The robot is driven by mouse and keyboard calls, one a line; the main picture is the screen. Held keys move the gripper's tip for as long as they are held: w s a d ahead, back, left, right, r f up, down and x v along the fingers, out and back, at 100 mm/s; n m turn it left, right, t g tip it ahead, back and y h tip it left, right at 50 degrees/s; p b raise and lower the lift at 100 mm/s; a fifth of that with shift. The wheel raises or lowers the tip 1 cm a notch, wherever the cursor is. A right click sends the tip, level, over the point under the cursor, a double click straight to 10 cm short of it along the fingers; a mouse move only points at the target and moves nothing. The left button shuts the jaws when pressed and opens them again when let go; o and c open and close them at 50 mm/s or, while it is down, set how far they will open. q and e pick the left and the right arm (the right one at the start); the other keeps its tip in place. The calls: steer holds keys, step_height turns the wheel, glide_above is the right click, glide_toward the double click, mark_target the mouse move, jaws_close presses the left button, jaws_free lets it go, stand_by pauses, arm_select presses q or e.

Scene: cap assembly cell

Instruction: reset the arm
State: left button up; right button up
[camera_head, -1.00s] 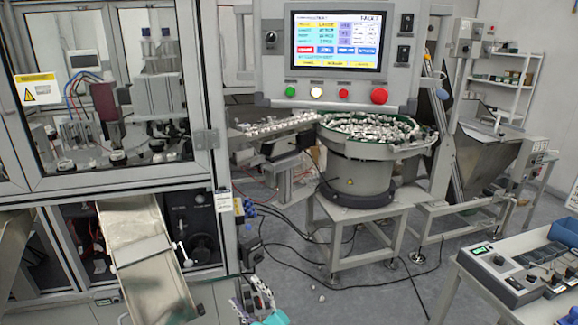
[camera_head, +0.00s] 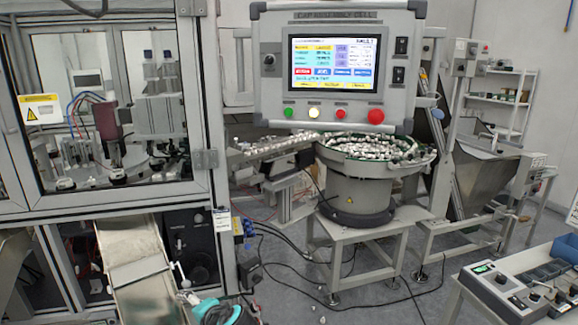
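Part of my arm, which appears to be the left one, shows at the bottom edge, left of centre. Its teal and dark end, the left gripper (camera_head: 212,312), is low in front of the machine, next to the lower end of the metal chute (camera_head: 138,262). The frame edge cuts it off, and I cannot make out its fingers clearly or see anything held. My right gripper is not in view.
The glazed assembly machine (camera_head: 110,201) stands at left. A control panel (camera_head: 270,87) hangs above the feeder bowl (camera_head: 358,190), which holds many small parts. A table with a control box (camera_head: 497,283) and bins is at lower right. Cables cross the open floor between.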

arm_select(q)
steer(key=s+d+f+n+h, duration=0.1)
steer(key=s+d+n+h, duration=0.2)
steer(key=s, duration=0.8)
steer(key=s+d+f+n+h, duration=0.1)
steer(key=s+d+n+h, duration=0.3)
steer(key=s, duration=0.6)
steer(key=shift+s+d+n+g+h, duration=0.3)
steer(key=shift+s+d+h, duration=0.1)
steer(key=shift+h, duration=0.4)
